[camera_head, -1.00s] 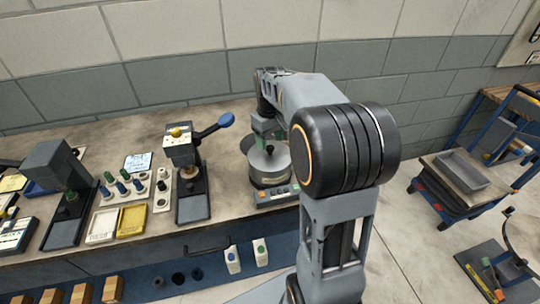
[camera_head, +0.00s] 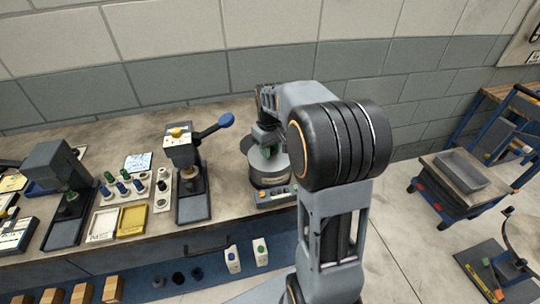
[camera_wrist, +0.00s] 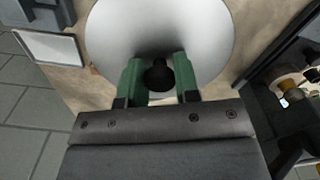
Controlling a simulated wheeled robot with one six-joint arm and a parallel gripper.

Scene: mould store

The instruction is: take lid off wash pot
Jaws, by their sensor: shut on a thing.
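The wash pot (camera_head: 270,180) stands on a grey base with coloured buttons on the bench, just left of my arm. Its round silver lid (camera_head: 266,163) is on top, and it fills the upper middle of the wrist view (camera_wrist: 160,25). My gripper (camera_wrist: 157,66) has green fingers shut on the lid's black knob (camera_wrist: 158,78), one finger on each side. In the head view, my gripper (camera_head: 268,143) reaches the lid from above and my arm partly hides it. I cannot tell whether the lid is clear of the pot's rim.
A press with a blue-knobbed lever (camera_head: 190,165) stands close to the left of the pot. A tray of small bottles (camera_head: 128,186) and a yellow dish (camera_head: 132,221) are further left. Bare bench lies behind the pot. A trolley with a grey tray (camera_head: 461,172) stands at right.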

